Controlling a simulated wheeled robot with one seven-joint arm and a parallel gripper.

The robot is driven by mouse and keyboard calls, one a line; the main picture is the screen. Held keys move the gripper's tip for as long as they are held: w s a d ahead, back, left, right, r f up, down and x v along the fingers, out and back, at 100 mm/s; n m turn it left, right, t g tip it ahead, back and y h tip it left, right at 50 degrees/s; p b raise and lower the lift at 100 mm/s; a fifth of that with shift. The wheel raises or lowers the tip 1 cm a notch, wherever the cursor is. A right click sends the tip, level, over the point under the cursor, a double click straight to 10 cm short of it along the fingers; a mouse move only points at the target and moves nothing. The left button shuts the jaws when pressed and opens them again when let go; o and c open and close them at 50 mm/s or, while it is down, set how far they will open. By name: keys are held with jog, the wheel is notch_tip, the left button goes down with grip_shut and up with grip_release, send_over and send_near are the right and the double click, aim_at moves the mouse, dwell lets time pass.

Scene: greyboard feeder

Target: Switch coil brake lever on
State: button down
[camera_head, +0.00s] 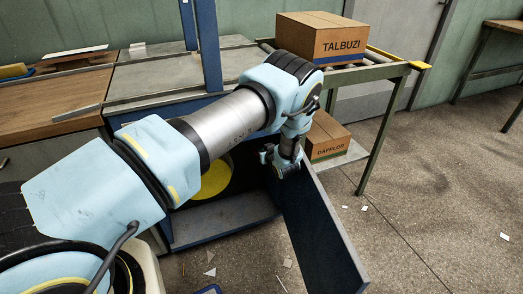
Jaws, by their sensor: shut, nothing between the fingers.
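My arm reaches from the lower left to an open blue-grey cabinet. My gripper (268,154) is at the cabinet's opening, close to the top inner edge of its open door (322,235). It is shut and empty, small and dark in this view. A yellow round thing (215,181), perhaps the coil, sits inside the cabinet, left of my gripper and partly hidden behind my arm. I cannot make out the brake lever; my arm covers much of the cabinet's inside. I cannot tell whether my gripper touches anything.
A carton marked TALBUZI (316,46) stands on a roller table at the back. A carton marked DAPPLOR (327,138) sits on its lower shelf. A wooden bench (60,92) is at the left.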

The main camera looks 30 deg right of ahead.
jog(key=shift+s+f+b, duration=0.15)
jog(key=shift+f+b, duration=0.35)
jog(key=shift+b, duration=0.25)
jog(key=shift+f+t+b, duration=0.15)
jog(key=shift+t+b, duration=0.2)
jog(key=shift+t, duration=0.05)
notch_tip(320, 180, down, 7)
jog(key=t+b, duration=0.4)
jog(key=b, duration=0.8)
jog(key=shift+s+h, duration=0.3)
jog(key=shift+s, duration=0.05)
notch_tip(320, 180, up, 10)
jog(key=p, duration=0.1)
jog(key=shift+r+p, duration=0.25)
jog(key=shift+p, duration=0.1)
